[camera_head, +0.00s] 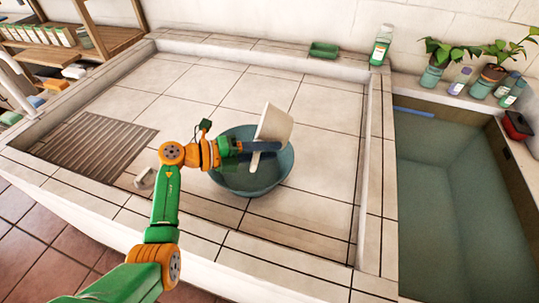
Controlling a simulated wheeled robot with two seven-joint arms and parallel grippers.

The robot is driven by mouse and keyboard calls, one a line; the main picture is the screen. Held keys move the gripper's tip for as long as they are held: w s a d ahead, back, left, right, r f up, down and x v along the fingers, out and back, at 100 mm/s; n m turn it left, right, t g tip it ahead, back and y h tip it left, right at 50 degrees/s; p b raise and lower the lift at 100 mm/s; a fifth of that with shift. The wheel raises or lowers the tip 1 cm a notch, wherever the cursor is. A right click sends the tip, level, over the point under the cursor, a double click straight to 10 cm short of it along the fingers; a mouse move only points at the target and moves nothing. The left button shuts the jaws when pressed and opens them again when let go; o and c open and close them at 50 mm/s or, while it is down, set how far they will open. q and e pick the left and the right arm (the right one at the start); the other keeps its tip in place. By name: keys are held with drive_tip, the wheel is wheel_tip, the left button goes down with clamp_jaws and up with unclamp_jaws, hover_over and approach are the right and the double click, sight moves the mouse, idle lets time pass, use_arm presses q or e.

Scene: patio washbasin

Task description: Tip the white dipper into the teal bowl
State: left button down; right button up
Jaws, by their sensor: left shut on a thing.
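The teal bowl (264,185) stands on the tiled washing floor near the middle of the view. My left gripper (268,147) reaches in from the left and is over the bowl. It is shut on the white dipper (275,125), whose cup is tilted above the bowl's far right side. The dipper's handle (255,161) points down towards the bowl. I cannot see inside the dipper's cup. The bowl's left rim is partly hidden behind my gripper and wrist. My right gripper is not in view.
A ribbed drain mat (92,150) lies at the left. A green soap dish (323,50) and a bottle (381,45) stand on the back ledge. A water-filled basin (440,200) is at the right, with plants and bottles behind it.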

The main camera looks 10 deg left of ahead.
use_arm(q)
drive_tip(key=a+n+h+b, duration=0.1)
drive_tip(key=h+b, duration=0.1)
drive_tip(key=b, duration=0.1)
drive_tip(key=a+n+t+h+b, duration=0.1)
drive_tip(key=h+b, duration=0.1)
drive_tip(key=b, duration=0.2)
drive_tip(key=shift+a+f+t, duration=0.2)
drive_tip(key=shift+f+t, duration=0.1)
drive_tip(key=shift+a+r+t+h+b, duration=0.25)
drive_tip(key=shift+t+h+b, duration=0.15)
drive_tip(key=shift+h+b, duration=0.15)
idle(1.0)
